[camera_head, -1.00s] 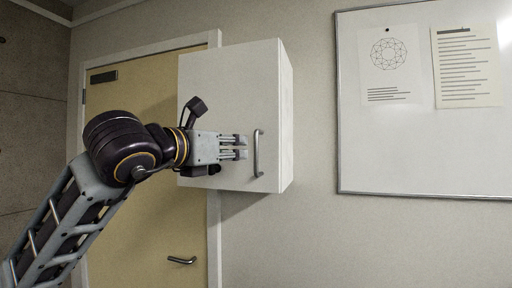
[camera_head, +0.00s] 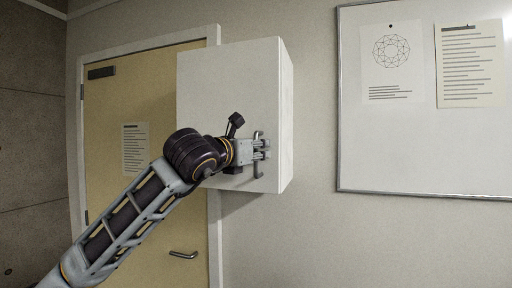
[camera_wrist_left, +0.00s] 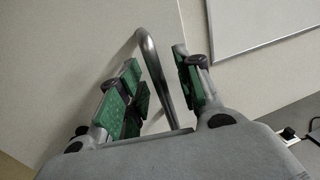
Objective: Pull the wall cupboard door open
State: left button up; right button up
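The wall cupboard (camera_head: 232,85) is a white box on the wall, and its door looks shut. A metal bar handle (camera_head: 259,172) stands upright near the lower right of the door front. My left gripper (camera_head: 264,149) reaches in from the left and is at the handle, hiding its middle. In the left wrist view, the handle (camera_wrist_left: 155,75) passes between the two green-padded fingers (camera_wrist_left: 160,90). The fingers are apart, with gaps visible beside the bar, so the gripper looks open around it. My right gripper is in neither view.
A yellow room door (camera_head: 110,110) with a lever handle is behind my left arm. A whiteboard (camera_head: 420,150) with two papers hangs to the right of the cupboard. The wall between them is bare. Dark cables (camera_wrist_left: 300,132) show at right in the wrist view.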

pick_arm(q)
jog(key=shift+w, duration=0.15)
jog(key=c, duration=0.4)
grip_shut()
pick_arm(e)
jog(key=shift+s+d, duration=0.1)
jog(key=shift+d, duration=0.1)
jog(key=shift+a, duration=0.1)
